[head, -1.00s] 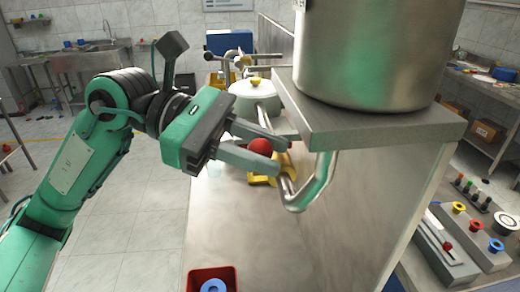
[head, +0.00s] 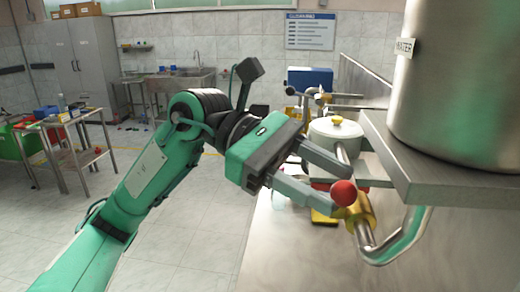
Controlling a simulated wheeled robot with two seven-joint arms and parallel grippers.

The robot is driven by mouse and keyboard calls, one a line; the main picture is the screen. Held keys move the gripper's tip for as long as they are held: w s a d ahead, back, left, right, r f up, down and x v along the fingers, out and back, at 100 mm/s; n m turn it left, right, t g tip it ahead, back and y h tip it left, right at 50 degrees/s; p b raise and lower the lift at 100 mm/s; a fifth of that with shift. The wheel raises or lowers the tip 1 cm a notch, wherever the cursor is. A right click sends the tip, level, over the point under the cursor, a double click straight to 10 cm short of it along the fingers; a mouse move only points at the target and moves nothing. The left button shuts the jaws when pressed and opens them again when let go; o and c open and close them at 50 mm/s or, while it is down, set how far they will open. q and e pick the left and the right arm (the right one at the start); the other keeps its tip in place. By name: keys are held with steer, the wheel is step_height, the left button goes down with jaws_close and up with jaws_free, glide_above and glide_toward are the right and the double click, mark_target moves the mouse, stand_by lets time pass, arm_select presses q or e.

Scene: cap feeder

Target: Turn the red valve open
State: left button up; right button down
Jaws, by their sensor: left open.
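The red valve shows as a round red knob (head: 343,193) next to a brass valve body (head: 358,213) on a bent metal pipe (head: 398,243) under the steel shelf. My left gripper (head: 341,186) comes in from the left, open. Its two grey fingers point right, with their tips at the knob. The knob covers part of the lower fingertip, and the upper finger passes just above it. I cannot tell whether a finger touches the knob. The valve's stem is mostly hidden. My right gripper is out of view.
A large steel tank (head: 450,100) labelled WATER stands on the shelf (head: 440,180) above the pipe. A white lidded pot (head: 334,135) and a yellow part (head: 322,216) are behind my fingers. A steel counter (head: 300,255) lies below. Open floor is at left.

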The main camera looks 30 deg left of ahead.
arm_select(q)
steer(key=s+b+v, duration=0.1)
steer(key=b+v, duration=0.1)
steer(key=v, duration=0.8)
steer(key=shift+w+a+b, duration=0.3)
steer(key=shift+w+a, duration=0.15)
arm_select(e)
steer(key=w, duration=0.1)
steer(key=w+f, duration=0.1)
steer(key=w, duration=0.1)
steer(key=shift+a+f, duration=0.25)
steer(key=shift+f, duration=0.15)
arm_select(q)
steer(key=shift+r, duration=0.15)
